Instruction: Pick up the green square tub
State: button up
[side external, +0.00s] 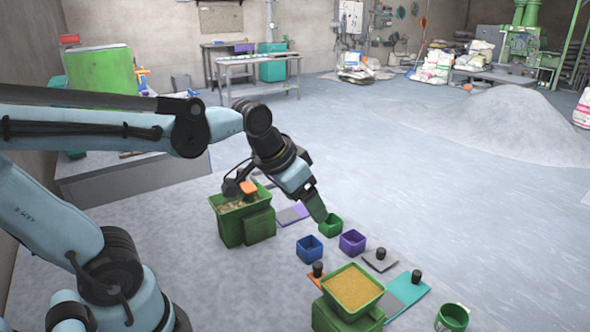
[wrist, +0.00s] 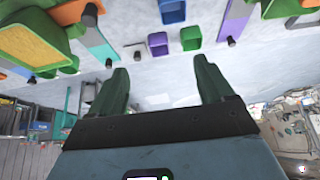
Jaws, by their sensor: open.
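The green square tub (side external: 330,226) stands upright on the floor in the side view, open at the top. My gripper (side external: 318,212) points down at a tilt and overlaps the tub's left edge in that picture; I cannot tell from it whether they touch. In the wrist view the green square tub (wrist: 191,38) lies beyond the tips of my gripper (wrist: 160,68), close to the right finger's line. The two green fingers are wide apart with nothing between them.
A purple tub (side external: 352,242) and a blue tub (side external: 309,249) stand close by. A green bin of orange powder (side external: 350,292), another green bin (side external: 242,218), a green cup (side external: 452,318) and flat boards with black knobs lie around. Floor to the right is clear up to a grey heap (side external: 520,125).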

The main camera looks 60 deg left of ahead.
jog(key=w+a+g, duration=0.3)
jog(key=w, duration=0.5)
jog(key=g, duration=0.3)
send_over(331, 221)
jog(key=s+d, duration=0.2)
notch_tip(331, 221, down, 4)
jog(key=f, duration=0.1)
notch_tip(331, 221, down, 11)
jog(key=shift+r, duration=0.15)
jog(key=shift+c, duration=0.5)
jog(key=c, duration=0.9)
